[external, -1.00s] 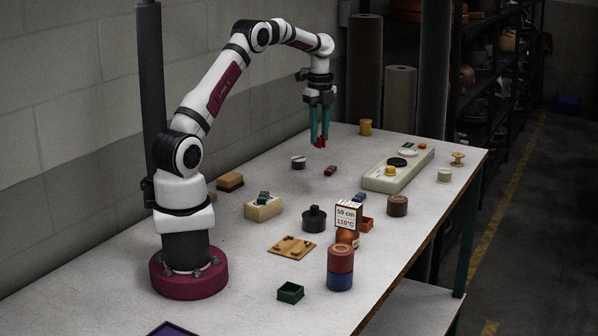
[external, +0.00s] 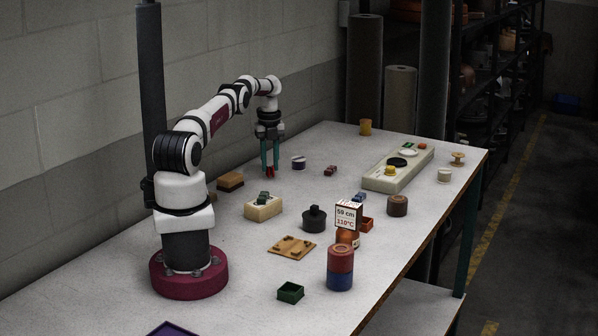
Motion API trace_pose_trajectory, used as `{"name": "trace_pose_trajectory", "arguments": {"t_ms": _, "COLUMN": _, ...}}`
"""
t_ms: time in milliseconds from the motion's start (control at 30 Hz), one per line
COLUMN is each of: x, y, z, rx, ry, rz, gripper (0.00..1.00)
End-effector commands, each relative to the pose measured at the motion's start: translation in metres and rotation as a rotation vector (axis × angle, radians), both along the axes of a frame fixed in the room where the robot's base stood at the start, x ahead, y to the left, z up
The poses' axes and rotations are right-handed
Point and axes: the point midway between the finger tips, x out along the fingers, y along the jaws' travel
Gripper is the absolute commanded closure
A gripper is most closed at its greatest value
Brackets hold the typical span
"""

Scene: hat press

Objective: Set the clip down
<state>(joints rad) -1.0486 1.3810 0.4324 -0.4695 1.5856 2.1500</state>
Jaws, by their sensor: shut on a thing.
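My gripper (external: 270,168) has teal fingers pointing down and is shut on a small red clip (external: 270,172). The clip is held between the fingertips, low over the back left part of the table (external: 345,285). I cannot tell whether the clip touches the surface.
A brown block (external: 230,182) and a cream block (external: 263,208) with a green piece on top lie nearer my base. A long cream control panel (external: 398,170) is further right.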

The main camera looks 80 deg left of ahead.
Motion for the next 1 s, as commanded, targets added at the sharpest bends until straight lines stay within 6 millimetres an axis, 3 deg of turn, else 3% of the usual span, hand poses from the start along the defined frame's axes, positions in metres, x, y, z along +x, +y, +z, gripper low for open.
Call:
{"name": "trace_pose_trajectory", "arguments": {"t_ms": 400, "x": 0.001, "y": 0.000, "z": -0.010, "rx": 0.002, "ry": 0.000, "rz": 0.000, "gripper": 1.00}}
{"name": "trace_pose_trajectory", "arguments": {"t_ms": 433, "x": 0.001, "y": 0.000, "z": -0.010, "rx": 0.002, "ry": 0.000, "rz": 0.000, "gripper": 0.66}}
{"name": "trace_pose_trajectory", "arguments": {"t_ms": 567, "x": 0.001, "y": 0.000, "z": -0.010, "rx": 0.002, "ry": 0.000, "rz": 0.000, "gripper": 0.43}}
{"name": "trace_pose_trajectory", "arguments": {"t_ms": 867, "x": 0.001, "y": 0.000, "z": -0.007, "rx": 0.003, "ry": -0.001, "rz": 0.000, "gripper": 0.41}}
{"name": "trace_pose_trajectory", "arguments": {"t_ms": 1000, "x": 0.001, "y": 0.001, "z": 0.019, "rx": 0.005, "ry": -0.002, "rz": -0.001, "gripper": 0.41}}
